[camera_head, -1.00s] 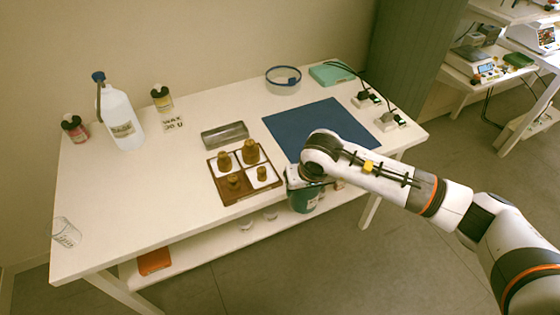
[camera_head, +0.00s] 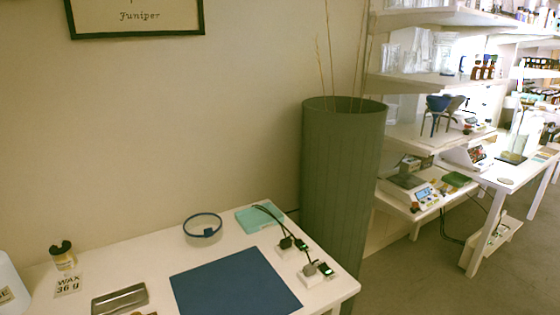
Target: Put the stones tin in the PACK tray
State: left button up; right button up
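I see no tin or tray that I can read as stones or PACK. A shallow grey metal rectangular tray or tin (camera_head: 119,301) lies at the table's front left, its lower edge near the bottom of the picture; I cannot tell whether it is either one. Neither of my grippers shows in the head view now.
The white table (camera_head: 150,262) bears a blue mat (camera_head: 235,283), a round blue-rimmed container (camera_head: 203,228), a turquoise slab (camera_head: 259,217), cabled devices (camera_head: 318,269) and a WAX card (camera_head: 68,284). A tall green planter (camera_head: 343,190) stands behind; shelves (camera_head: 430,83) and another table (camera_head: 512,172) are right.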

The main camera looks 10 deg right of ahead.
aim_at(456, 181)
jog(key=i+l, duration=0.1)
jog(key=l, duration=0.3)
jog(key=i+l, duration=0.1)
jog(key=l, duration=0.3)
jog(key=i+l, duration=0.1)
jog(key=l, duration=0.3)
jog(key=i+l, duration=0.1)
jog(key=l, duration=0.3)
jog(key=i+l, duration=0.1)
jog(key=l, duration=0.3)
jog(key=i+l, duration=0.1)
jog(key=l, duration=0.3)
jog(key=i+l+z, duration=0.1)
jog(key=l, duration=0.3)
